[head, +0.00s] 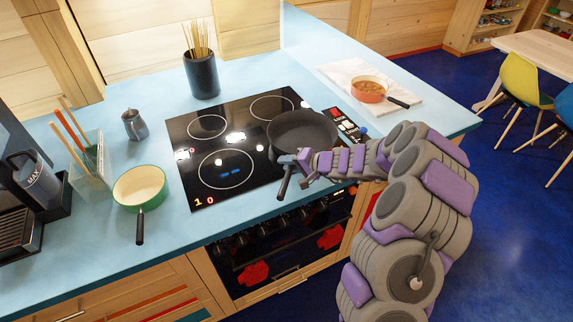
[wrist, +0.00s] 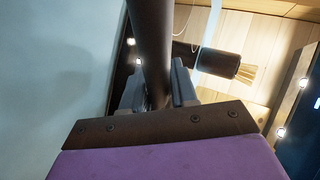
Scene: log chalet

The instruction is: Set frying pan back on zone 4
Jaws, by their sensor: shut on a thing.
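The dark frying pan (head: 303,131) is over the right part of the black glass cooktop (head: 190,176). I cannot tell whether it touches the glass. My gripper (head: 303,160) is shut on the pan's handle, whose dark end (head: 284,183) sticks out toward the front edge. In the wrist view the dark handle (wrist: 150,45) passes between the jaws (wrist: 156,96). Three ring-marked zones show: back left (head: 207,127), back right (head: 272,108) and front left (head: 225,168). The front right area is covered by the pan and my arm.
A green saucepan (head: 139,188) stands left of the cooktop, near a metal jug (head: 134,125) and a utensil holder (head: 88,165). A black pot of sticks (head: 202,74) is behind. An orange pan (head: 368,89) of food sits on a white board (head: 345,72) at back right.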

